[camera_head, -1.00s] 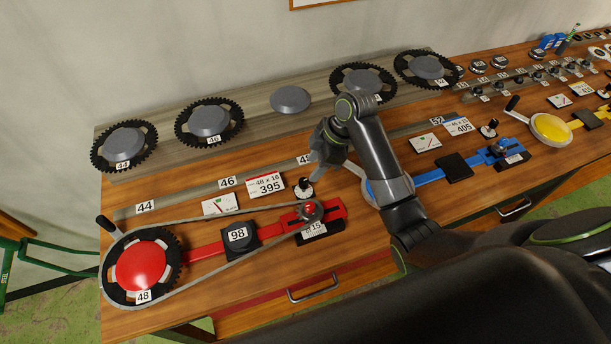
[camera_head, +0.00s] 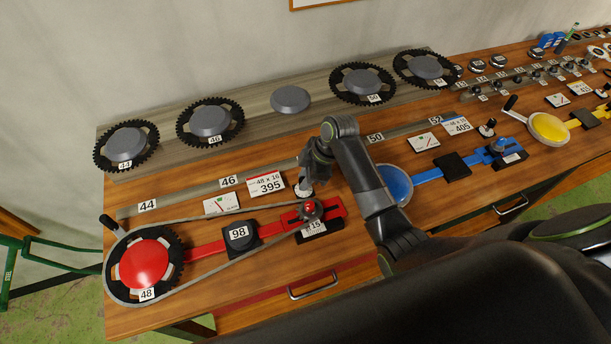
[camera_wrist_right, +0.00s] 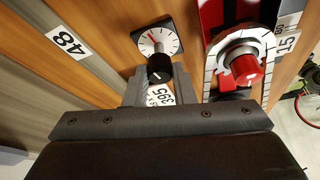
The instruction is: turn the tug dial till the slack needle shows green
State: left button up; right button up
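The tug dial (camera_head: 302,192) is a small white round dial with a black knob, behind the right end of the red rail. In the right wrist view its white face and knob (camera_wrist_right: 158,68) show clearly. My right gripper (camera_head: 306,182) is over the dial and hides part of it. In the right wrist view its fingers (camera_wrist_right: 160,78) stand on either side of the knob; I cannot tell whether they press on it. The slack gauge (camera_head: 221,203) is a white plate left of the 395 card; its needle is too small to read. My left gripper is not in view.
A chain loop (camera_head: 200,217) runs from the red-hubbed sprocket (camera_head: 145,265) to a small red-capped sprocket (camera_head: 309,208), close by the dial. The 98 block (camera_head: 240,237) sits between them. The blue rail station (camera_head: 430,175) is to the right.

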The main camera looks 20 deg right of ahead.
jog(key=c, duration=0.4)
jog(key=shift+m+t, duration=0.6)
jog(key=shift+m, duration=1.1)
jog(key=shift+h, duration=0.3)
jog(key=o, duration=1)
jog(key=shift+s+r, duration=0.1)
jog(key=shift+v, duration=8.65)
